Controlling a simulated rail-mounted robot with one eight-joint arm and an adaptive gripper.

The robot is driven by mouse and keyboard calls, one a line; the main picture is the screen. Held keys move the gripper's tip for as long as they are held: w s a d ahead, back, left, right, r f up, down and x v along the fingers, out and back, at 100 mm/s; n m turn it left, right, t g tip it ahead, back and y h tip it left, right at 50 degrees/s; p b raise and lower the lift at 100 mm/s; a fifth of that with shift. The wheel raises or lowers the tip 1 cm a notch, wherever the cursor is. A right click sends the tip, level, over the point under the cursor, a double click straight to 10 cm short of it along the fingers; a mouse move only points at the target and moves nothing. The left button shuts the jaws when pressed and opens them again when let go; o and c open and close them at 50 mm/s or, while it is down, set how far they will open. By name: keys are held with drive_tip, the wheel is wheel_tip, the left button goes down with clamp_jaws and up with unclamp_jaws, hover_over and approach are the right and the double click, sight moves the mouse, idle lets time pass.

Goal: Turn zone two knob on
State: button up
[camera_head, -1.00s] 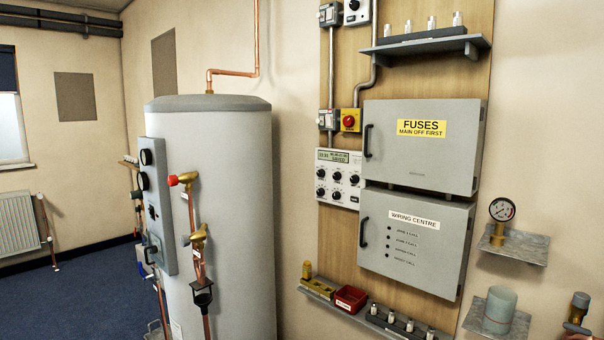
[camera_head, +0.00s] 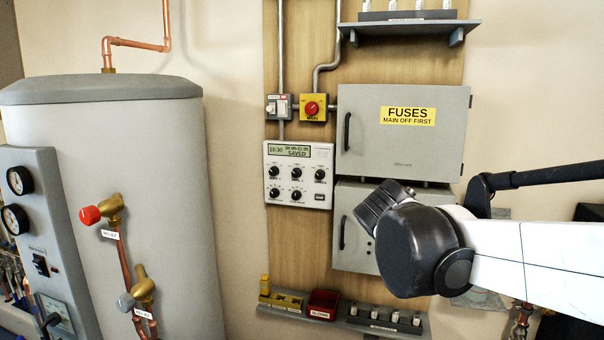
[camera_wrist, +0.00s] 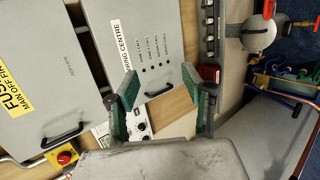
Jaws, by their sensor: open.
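The white controller (camera_head: 325,158) is on the wooden board, with a lit display and several black knobs (camera_head: 296,171) in two rows. Its knob labels are too small to read, so I cannot tell which knob is zone two. In the wrist view, part of the controller (camera_wrist: 139,122) shows between and behind the fingers. My gripper (camera_wrist: 163,93) is open and empty, its green-padded fingers apart and not visibly touching a knob. In the head view, my dark wrist is right of the controller, in front of the wiring centre box; the fingertips are hard to make out.
The fuses box (camera_head: 400,150) is right of the controller, above the wiring centre box (camera_head: 350,258). A red knob on a yellow plate (camera_head: 314,107) is above it. A shelf with a red tray (camera_head: 323,303) is below. The grey cylinder (camera_head: 160,180) stands left.

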drive_tip(key=w+a+r+n+t+p, duration=0.1)
drive_tip(key=w+a+r+n+t, duration=0.25)
drive_tip(key=w+a+n, duration=0.8)
drive_tip(key=n+t+p, duration=0.1)
drive_tip(key=n+t, duration=0.3)
drive_tip(key=n, duration=0.4)
approach(295, 173)
drive_tip(key=shift+m+y, duration=0.25)
drive_tip(key=shift+y, duration=0.05)
drive_tip(key=p+x, duration=0.2)
drive_tip(key=x, duration=0.7)
drive_tip(key=shift+d, duration=0.2)
drive_tip(key=shift+c, duration=0.2)
clamp_jaws()
